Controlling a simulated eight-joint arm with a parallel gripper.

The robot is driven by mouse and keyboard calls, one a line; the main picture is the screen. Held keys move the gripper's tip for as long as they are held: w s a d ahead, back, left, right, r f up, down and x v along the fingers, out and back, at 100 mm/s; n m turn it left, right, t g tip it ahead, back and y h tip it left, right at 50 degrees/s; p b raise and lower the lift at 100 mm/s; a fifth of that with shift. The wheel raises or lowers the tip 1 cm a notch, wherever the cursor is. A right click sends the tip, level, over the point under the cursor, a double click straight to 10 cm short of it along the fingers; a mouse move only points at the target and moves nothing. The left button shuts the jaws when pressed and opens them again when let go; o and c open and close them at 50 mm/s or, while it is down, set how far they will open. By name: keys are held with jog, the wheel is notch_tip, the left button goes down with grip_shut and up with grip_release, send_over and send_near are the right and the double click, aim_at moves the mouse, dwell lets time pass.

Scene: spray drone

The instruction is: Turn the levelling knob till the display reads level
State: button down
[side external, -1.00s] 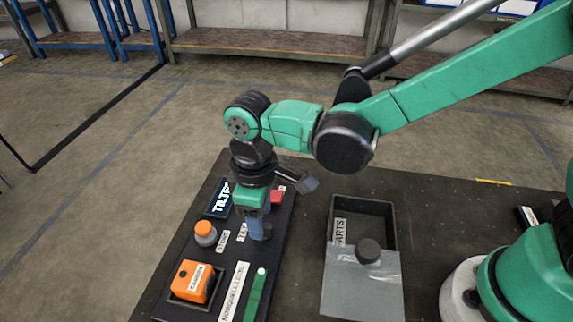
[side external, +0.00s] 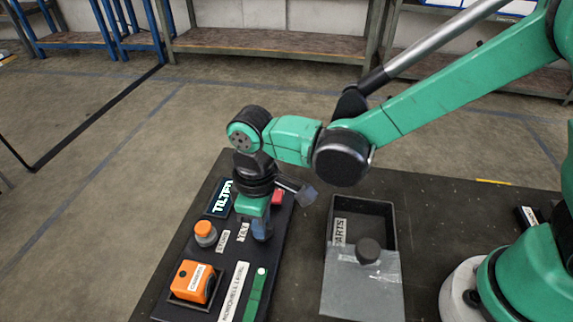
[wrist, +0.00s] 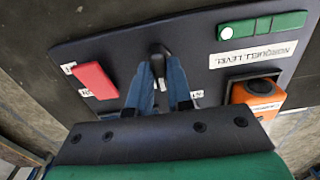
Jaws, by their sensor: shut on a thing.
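The display (side external: 220,198) stands at the far left corner of the dark panel in the side view and reads TILTED. My gripper (side external: 261,232) points down at the panel's right half, with its blue fingers low over it. In the wrist view my gripper (wrist: 160,80) has its fingers on either side of a small dark knob (wrist: 157,50), and it is shut on it. The fingers hide much of the knob.
An orange knob (side external: 204,229) and an orange box (side external: 193,281) stand on the panel's left side. A red block (side external: 277,197) sits close behind my gripper. A parts bin (side external: 362,215) with a grey sheet and a dark round knob on it stands to the right.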

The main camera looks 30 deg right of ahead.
jog(key=shift+m, duration=2.8)
jog(key=c, duration=0.8)
grip_release()
jog(key=shift+r, duration=0.15)
jog(key=shift+r, duration=2.7)
